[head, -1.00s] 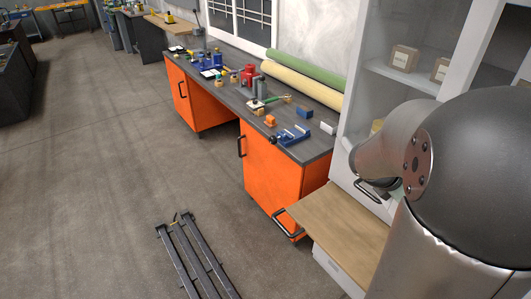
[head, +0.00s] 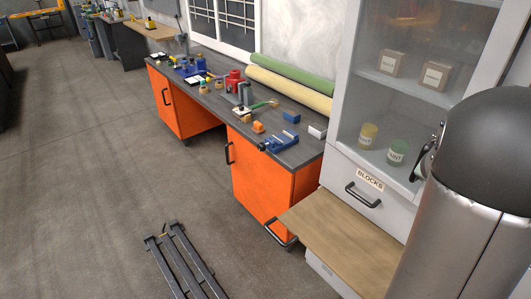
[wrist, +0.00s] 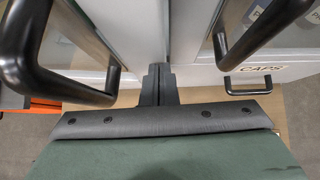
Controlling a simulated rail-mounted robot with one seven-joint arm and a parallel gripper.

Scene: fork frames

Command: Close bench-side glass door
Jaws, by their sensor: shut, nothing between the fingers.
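The bench-side glass door (head: 352,75) is the left door of a pale grey cabinet. It looks flush with the cabinet front, though my arm covers its lower right part. A black door handle (head: 424,160) shows beside my arm. In the wrist view, a large black handle (wrist: 60,88) stands out on the left door and another (wrist: 222,50) on the right door. My gripper (wrist: 158,72) is shut and empty, in front of the pale frames between these handles. Whether it touches a door cannot be told. My arm hides the gripper in the head view.
Below the door is a BLOCKS drawer (head: 368,184) with a black handle, above a protruding wooden board (head: 340,235). A CAPS drawer (wrist: 270,75) shows in the wrist view. The orange bench (head: 262,180) with tools stands left. A dark metal frame (head: 185,262) lies on the floor.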

